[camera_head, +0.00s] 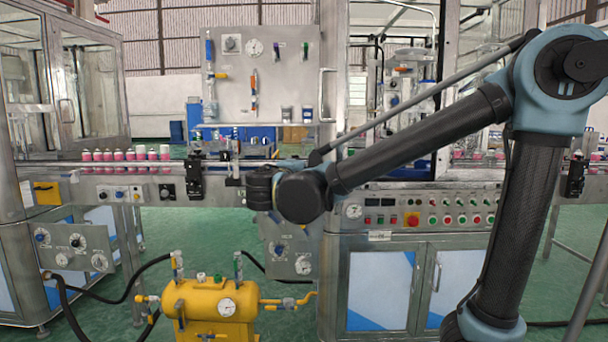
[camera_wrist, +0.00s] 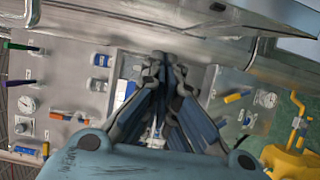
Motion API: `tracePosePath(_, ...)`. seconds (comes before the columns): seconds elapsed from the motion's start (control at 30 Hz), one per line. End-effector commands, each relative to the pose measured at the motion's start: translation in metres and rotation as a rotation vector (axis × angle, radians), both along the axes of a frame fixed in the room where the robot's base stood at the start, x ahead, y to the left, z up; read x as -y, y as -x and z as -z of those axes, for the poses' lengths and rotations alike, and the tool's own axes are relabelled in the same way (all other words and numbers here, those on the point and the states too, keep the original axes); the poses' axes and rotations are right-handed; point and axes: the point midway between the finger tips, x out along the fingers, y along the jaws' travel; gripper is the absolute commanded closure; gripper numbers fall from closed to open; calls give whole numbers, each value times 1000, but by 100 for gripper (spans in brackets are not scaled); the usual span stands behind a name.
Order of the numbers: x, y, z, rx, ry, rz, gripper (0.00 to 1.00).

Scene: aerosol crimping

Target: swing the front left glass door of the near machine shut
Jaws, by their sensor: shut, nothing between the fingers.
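The near machine (camera_head: 420,190) stands right of centre in the head view. A pale upright frame with a vertical handle (camera_head: 323,95) stands at its front left corner and appears to be the front left glass door, standing open and seen nearly edge-on. Its glass is hard to make out. My gripper (camera_head: 290,164) is low and left of this frame, largely hidden behind my wrist. In the wrist view my gripper (camera_wrist: 166,62) has its fingers together and empty, close to a long grey metal edge (camera_wrist: 215,68). I cannot tell whether they touch it.
A panel with gauges and tools (camera_head: 232,75) stands behind, left of the handle. A conveyor with pink cans (camera_head: 125,155) runs on the left. A yellow tank (camera_head: 212,305) with hoses stands on the green floor below. Buttons (camera_head: 447,202) line the near machine's front.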

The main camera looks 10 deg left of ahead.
Motion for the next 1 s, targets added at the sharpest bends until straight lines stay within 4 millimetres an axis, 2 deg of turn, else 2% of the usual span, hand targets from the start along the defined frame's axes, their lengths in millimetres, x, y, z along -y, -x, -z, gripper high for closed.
tracePosePath(0.1,5,-15,0,0,0,3,100)
tracePosePath(0.23,22,-14,0,0,0,2,100)
tracePosePath(0.43,37,-15,0,0,0,1,100)
tracePosePath(1.0,43,-16,0,0,0,2,100)
